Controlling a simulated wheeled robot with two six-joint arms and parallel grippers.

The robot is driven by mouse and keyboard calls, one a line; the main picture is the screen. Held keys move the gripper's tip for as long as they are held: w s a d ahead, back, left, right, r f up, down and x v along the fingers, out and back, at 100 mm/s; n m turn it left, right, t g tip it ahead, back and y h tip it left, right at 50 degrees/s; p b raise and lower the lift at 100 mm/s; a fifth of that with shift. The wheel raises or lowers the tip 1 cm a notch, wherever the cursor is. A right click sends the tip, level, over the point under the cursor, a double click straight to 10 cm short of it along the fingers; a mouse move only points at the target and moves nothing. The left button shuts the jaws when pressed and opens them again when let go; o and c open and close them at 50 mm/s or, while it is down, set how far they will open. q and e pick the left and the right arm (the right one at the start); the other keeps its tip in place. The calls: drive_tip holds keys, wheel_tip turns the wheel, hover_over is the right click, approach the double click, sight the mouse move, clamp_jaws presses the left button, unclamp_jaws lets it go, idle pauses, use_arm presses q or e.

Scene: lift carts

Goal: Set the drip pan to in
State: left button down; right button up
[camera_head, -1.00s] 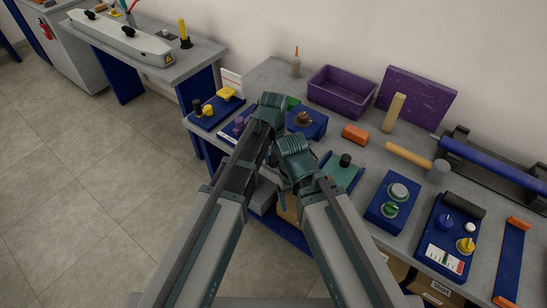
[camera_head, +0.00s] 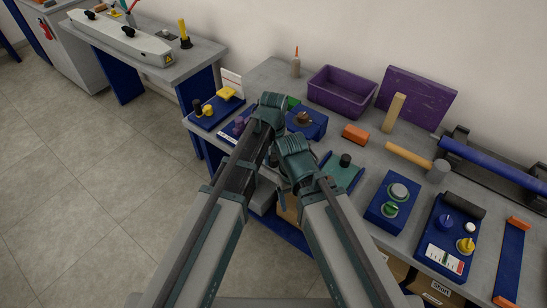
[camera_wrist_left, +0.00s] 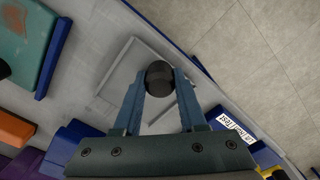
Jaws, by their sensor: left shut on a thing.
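The drip pan appears to be the flat grey piece (camera_wrist_left: 122,72) by the table edge in the left wrist view. A round black knob (camera_wrist_left: 158,84) stands at it. My left gripper (camera_wrist_left: 160,92) is shut on this knob, one finger on each side. In the head view my two arms cover this spot, and the left gripper's fingers are hidden behind them. My right arm's wrist shows beside the left one, but its fingers cannot be made out.
A teal plate with a black knob (camera_head: 345,160) lies to the right. A blue box with a brown knob (camera_head: 308,125), an orange block (camera_head: 355,134) and a purple bin (camera_head: 341,91) stand behind. Blue panels with knobs (camera_head: 217,109) sit left. Open floor lies left of the table.

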use_arm(q)
drive_tip(key=w+d, duration=0.1)
drive_tip(key=w, duration=0.1)
drive_tip(key=w+d, duration=0.1)
drive_tip(key=shift+w+d, duration=0.35)
drive_tip(key=shift+d, duration=0.05)
drive_tip(key=shift+c, duration=2.3)
unclamp_jaws()
drive_tip(key=shift+s, duration=0.1)
drive_tip(key=shift+r, duration=0.1)
wheel_tip(320, 180, up, 14)
drive_tip(key=p, duration=1.3)
drive_tip(key=shift+f+p, duration=0.2)
drive_tip(key=shift+p, duration=0.2)
